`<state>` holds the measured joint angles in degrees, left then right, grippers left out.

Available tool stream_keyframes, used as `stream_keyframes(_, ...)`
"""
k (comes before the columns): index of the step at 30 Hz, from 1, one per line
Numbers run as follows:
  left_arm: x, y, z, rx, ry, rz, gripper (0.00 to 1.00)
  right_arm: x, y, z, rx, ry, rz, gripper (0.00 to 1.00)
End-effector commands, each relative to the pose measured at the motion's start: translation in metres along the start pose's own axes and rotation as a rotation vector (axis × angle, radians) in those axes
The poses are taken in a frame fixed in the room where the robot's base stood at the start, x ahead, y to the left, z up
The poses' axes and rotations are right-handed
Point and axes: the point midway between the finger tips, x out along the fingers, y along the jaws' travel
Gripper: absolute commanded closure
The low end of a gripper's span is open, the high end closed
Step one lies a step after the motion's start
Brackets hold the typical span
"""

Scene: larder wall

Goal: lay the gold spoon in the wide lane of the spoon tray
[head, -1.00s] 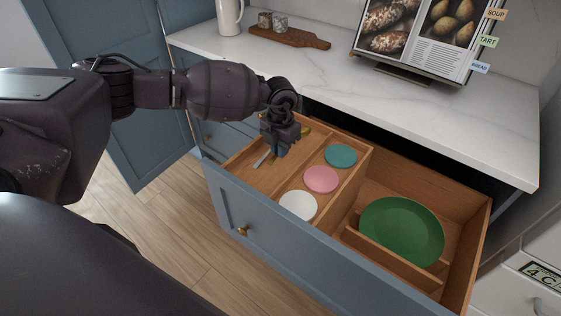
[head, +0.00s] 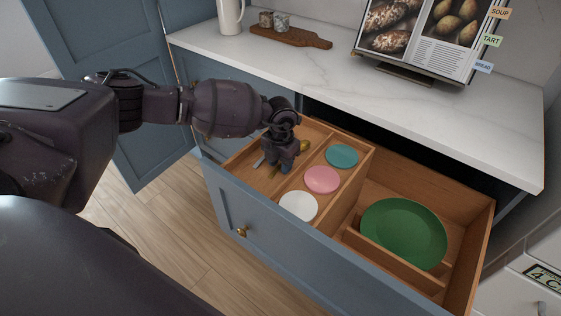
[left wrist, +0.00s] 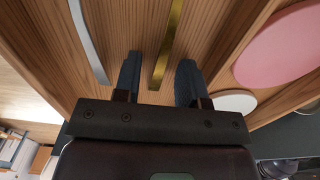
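The gold spoon (head: 304,146) lies in the left wooden section (head: 249,171) of the open drawer, partly hidden by my left gripper (head: 282,168). In the left wrist view, the spoon's gold handle (left wrist: 168,42) runs between the two spread fingers of the left gripper (left wrist: 160,64). The fingers stand apart on either side of it, with gaps showing. A silver utensil (head: 259,160) lies to its left, and its handle (left wrist: 88,42) is outside the fingers. I cannot make out which part is the tray's wide lane. My right gripper is not in view.
White (head: 298,206), pink (head: 322,180) and teal (head: 342,155) discs lie in a row just right of the spoon. A green plate (head: 403,232) is in the drawer's right section. The marble counter (head: 440,125) overhangs the drawer's back.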

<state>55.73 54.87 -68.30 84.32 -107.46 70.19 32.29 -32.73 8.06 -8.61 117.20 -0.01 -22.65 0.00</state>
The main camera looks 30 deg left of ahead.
Motion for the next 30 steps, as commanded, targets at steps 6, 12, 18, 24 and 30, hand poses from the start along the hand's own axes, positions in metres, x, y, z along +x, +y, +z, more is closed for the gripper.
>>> stream_keyframes(6, -0.001, 0.0, 0.0, 0.0, 0.0, 0.0, 0.63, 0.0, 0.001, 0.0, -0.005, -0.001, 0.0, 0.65)
stream_keyframes(12, -0.014, 0.001, 0.001, -0.001, -0.002, 0.001, 0.63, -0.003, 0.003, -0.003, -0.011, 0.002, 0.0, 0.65)
stream_keyframes(18, -0.051, 0.0, 0.001, 0.0, -0.005, 0.001, 0.63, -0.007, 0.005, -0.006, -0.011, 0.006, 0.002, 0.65)
stream_keyframes(24, -0.088, 0.0, 0.001, 0.001, -0.004, 0.001, 0.63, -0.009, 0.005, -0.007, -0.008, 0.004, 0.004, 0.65)
stream_keyframes(30, -0.114, 0.0, 0.0, 0.001, -0.002, 0.001, 0.63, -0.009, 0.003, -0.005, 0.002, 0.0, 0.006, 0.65)
